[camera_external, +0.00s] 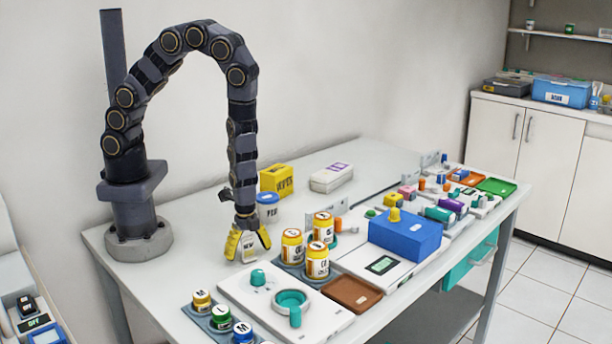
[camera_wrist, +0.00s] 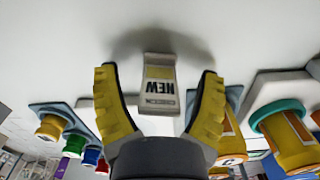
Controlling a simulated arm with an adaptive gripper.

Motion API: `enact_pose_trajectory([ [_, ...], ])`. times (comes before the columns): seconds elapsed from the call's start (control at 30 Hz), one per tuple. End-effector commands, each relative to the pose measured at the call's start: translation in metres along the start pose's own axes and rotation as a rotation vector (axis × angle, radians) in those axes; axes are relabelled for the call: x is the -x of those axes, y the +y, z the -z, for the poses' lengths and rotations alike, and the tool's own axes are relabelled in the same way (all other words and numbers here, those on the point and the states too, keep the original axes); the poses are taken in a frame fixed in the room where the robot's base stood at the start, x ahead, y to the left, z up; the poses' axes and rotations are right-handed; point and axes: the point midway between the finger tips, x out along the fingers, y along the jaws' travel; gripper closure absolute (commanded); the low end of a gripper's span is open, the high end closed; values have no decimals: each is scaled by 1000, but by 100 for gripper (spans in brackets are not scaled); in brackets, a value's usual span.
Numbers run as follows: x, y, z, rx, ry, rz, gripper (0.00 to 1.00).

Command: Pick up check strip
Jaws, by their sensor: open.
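The check strip (camera_wrist: 159,88) is a small pale block with a yellow band and upside-down dark lettering that reads NEW. In the wrist view it is between the two yellow fingers of my gripper (camera_wrist: 157,74), with a visible gap on each side. In the external view my gripper (camera_external: 248,246) points down, low over the near left part of the table, and is open. The check strip (camera_external: 249,247) shows there as a pale patch between the fingers, partly hidden by them.
Small colored jars (camera_external: 220,317) are in front. The table (camera_external: 190,240) left of my gripper is bare.

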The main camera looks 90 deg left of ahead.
Motion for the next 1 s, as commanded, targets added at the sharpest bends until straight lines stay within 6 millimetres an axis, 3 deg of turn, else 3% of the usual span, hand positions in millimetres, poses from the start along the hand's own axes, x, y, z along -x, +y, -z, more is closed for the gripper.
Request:
enact_pose_trajectory([
  [0.1,-9,1,-1,1,-4,-2,30],
  [0.37,-10,0,0,2,0,-1,30],
  [0.4,-10,0,0,2,0,-1,34],
  [0.5,-10,0,0,2,-1,-1,64],
  [0.57,-10,0,0,2,-1,-1,77],
  [1.0,-10,0,0,2,-1,-2,79],
])
